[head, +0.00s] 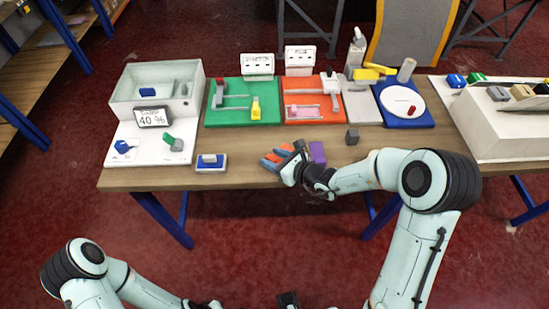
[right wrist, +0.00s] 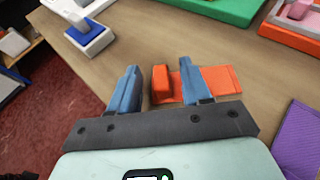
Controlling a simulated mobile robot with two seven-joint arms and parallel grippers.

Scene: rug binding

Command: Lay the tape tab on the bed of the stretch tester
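A flat orange piece with a raised orange block at its left end, which I take for the tape tab (right wrist: 218,79), lies on the wooden table near its front edge. My right gripper (right wrist: 158,72) is open over it, one blue finger on each side of the raised block, with gaps showing. In the head view my right gripper (head: 274,159) partly hides the tab. Two testers stand behind: a green bed (head: 240,119) with grey clamps and an orange bed (head: 318,116) with a pink strip. I cannot tell which is the stretch tester. My left gripper is mostly below the frame edge.
A purple piece (head: 318,154) lies just right of the right gripper, and a small dark block (head: 352,136) behind it. A blue-and-white pad (head: 211,163) lies to the left. A white tray box (head: 127,88) and blue stand with white disc (head: 418,121) flank the testers.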

